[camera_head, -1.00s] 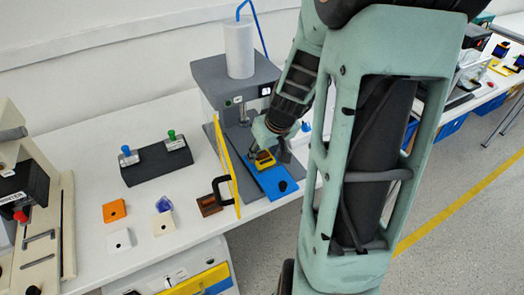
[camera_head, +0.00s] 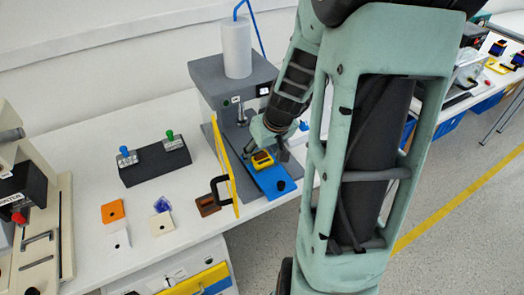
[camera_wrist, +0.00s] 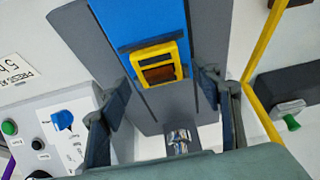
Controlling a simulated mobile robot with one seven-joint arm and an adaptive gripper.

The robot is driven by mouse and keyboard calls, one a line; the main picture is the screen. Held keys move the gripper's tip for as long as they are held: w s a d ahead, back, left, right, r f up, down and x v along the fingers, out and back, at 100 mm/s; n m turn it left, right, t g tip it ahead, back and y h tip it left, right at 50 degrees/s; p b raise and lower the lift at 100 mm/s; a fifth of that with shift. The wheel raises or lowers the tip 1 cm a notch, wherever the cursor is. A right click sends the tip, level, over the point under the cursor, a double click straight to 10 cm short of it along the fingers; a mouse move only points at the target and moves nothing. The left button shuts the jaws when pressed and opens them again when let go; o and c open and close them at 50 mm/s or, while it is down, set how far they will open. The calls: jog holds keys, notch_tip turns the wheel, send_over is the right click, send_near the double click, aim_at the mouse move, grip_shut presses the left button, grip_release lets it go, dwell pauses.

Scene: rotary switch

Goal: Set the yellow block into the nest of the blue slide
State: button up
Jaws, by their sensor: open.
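The yellow block (camera_head: 262,160) sits on the blue slide (camera_head: 272,182) under the grey press. In the wrist view the yellow block (camera_wrist: 136,66) has a dark brown recess in its middle. It lies at the end of the blue slide (camera_wrist: 148,20), against a dark crossbar; I cannot tell if it is fully seated in the nest. My gripper (camera_wrist: 164,84) is open, its fingers apart on either side and clear of the block. In the head view my gripper (camera_head: 268,142) is just above and behind the block.
A yellow-framed guard door (camera_head: 224,165) with a black handle stands open left of the slide. Orange, white, blue and brown pieces lie left of the door. A control panel (camera_wrist: 45,135) flanks the wrist view's left.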

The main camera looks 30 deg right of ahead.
jog(key=p+v, duration=0.5)
jog(key=v, duration=0.6)
jog(key=shift+r, duration=0.3)
jog(key=shift+s, duration=0.15)
